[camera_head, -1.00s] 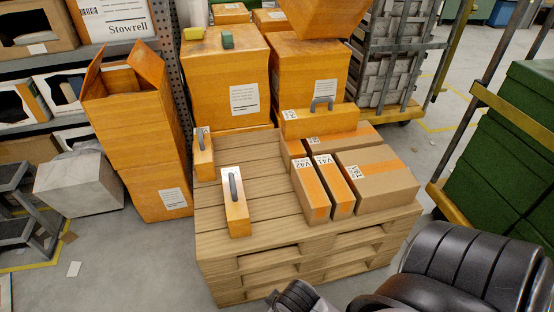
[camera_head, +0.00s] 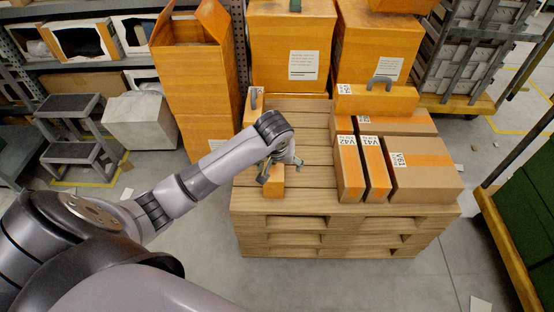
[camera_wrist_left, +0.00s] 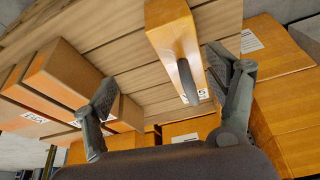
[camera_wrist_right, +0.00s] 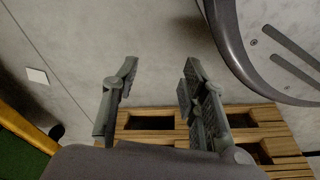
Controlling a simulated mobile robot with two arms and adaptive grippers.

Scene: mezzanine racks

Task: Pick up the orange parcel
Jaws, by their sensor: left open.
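The near orange parcel (camera_head: 273,188) lies on the left front of the wooden pallet, partly hidden by my left gripper (camera_head: 280,170). In the left wrist view this long orange parcel (camera_wrist_left: 170,30) shows a dark handle (camera_wrist_left: 187,82) on top. My left gripper is open above it, one finger on each side in that view; contact cannot be told. Other orange parcels with handles stand at the pallet's back left (camera_head: 250,110) and on the brown boxes (camera_head: 372,99). My right gripper (camera_wrist_right: 160,65) is open and empty, with floor and pallet edge behind it.
Brown boxes with orange tape (camera_head: 420,168) fill the right of the pallet (camera_head: 300,208). Large orange boxes (camera_head: 290,50) stand behind it, and a tall open one (camera_head: 195,80) at left. A grey step stool (camera_head: 72,130) and a yellow-edged cart (camera_head: 505,245) flank the clear floor.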

